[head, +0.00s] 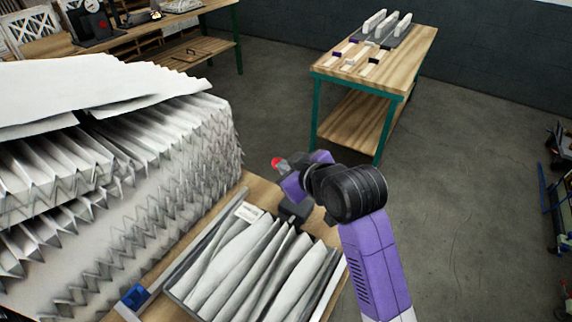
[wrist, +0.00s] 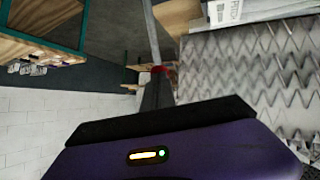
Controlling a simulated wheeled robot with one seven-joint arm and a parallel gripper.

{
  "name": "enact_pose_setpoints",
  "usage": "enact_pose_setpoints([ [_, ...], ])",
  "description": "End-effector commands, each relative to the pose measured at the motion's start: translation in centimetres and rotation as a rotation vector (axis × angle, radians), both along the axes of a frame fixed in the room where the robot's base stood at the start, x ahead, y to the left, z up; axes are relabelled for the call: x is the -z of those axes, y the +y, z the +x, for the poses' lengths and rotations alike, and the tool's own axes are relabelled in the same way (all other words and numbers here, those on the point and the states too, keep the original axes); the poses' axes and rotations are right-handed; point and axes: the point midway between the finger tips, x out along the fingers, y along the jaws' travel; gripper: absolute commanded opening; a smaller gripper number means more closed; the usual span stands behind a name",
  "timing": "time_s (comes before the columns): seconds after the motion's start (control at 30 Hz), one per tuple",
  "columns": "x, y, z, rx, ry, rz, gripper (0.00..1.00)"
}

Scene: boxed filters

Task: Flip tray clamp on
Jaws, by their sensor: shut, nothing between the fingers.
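The grey tray (head: 168,291) on the wooden bench holds several white pleated filters. A blue fitting (head: 134,296) sits near its front left corner, on a grey bar. I cannot tell for sure which part is the clamp. My gripper (wrist: 160,78) is shut and empty in the wrist view. A red piece (wrist: 163,69) shows there near its tip, where a thin grey rod (wrist: 150,30) ends. In the head view a red piece (head: 278,162) shows beside my purple wrist, beyond the tray's far end. My arm hides the contact there.
A tall stack of pleated filters (head: 150,190) stands left of the tray, close to my wrist. A white label card (head: 249,211) lies at the tray's far left corner. A wooden table (head: 400,62) with green legs stands farther back.

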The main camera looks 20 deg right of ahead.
Motion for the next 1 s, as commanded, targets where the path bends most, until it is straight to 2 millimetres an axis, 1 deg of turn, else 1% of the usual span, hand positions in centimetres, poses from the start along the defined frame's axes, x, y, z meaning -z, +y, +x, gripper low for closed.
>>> enact_pose_setpoints([
  [0.3,0.0,0.1,0.1,0.0,-0.001,0.0,0.0],
  [0.37,0.2,0.3,0.5,0.0,-0.001,0.0,0.0],
  [0.5,0.8,0.9,1.8,-0.001,-0.001,0.001,0.0],
  [0.57,0.9,1.1,2.1,-0.001,-0.002,0.001,0.0],
  [0.87,0.8,1.2,2.2,-0.004,-0.005,0.003,0.0],
  [1.0,0.2,1.4,2.3,-0.006,-0.005,0.003,0.0],
])
